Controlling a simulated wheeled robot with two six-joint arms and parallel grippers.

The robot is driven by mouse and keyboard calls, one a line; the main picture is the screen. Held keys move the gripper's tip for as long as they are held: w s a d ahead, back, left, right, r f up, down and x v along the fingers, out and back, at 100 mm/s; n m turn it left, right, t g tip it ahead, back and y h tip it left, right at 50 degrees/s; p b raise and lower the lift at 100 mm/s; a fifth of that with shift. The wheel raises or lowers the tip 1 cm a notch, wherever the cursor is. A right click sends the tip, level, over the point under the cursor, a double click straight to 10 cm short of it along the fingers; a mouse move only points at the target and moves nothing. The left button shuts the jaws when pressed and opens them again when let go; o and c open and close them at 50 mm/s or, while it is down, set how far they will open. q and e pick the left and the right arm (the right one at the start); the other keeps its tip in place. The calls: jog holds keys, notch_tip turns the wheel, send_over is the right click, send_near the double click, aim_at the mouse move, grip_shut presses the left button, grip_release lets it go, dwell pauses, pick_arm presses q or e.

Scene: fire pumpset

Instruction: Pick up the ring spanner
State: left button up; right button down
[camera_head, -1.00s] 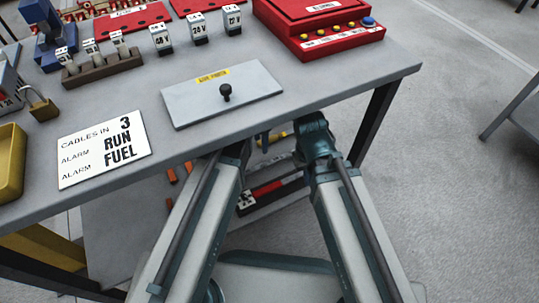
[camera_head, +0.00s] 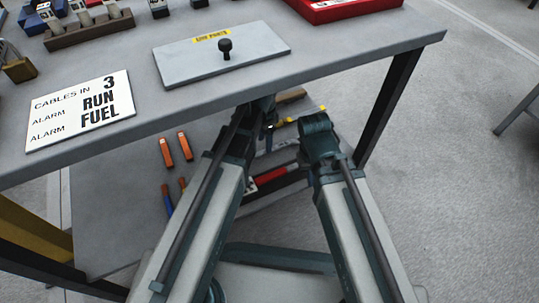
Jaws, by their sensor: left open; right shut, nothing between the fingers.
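I cannot make out a ring spanner for certain. On the lower shelf (camera_head: 110,225) lie orange-handled tools (camera_head: 175,149), and a long yellow piece (camera_head: 305,117) shows behind my arms. My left gripper (camera_head: 266,126) is open at the end of the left arm, under the table's front edge and over the shelf. Its fingers are dark and partly hidden by my wrist. My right gripper (camera_head: 317,126) is shut and empty just right of it, below the table edge. Its fingertips are mostly hidden behind its wrist.
The grey tabletop (camera_head: 150,115) overhangs the shelf. It carries a white sign (camera_head: 80,110), a grey plate with a black knob (camera_head: 222,54) and a red box (camera_head: 340,8). A dark table leg (camera_head: 385,105) stands right of my arms. Open floor lies beyond.

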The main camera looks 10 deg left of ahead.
aim_at(273, 150)
pick_arm(q)
jog(key=shift+w+f+b, duration=0.1)
jog(key=shift+f+b, duration=2.5)
jog(key=shift+r, duration=0.1)
grip_shut()
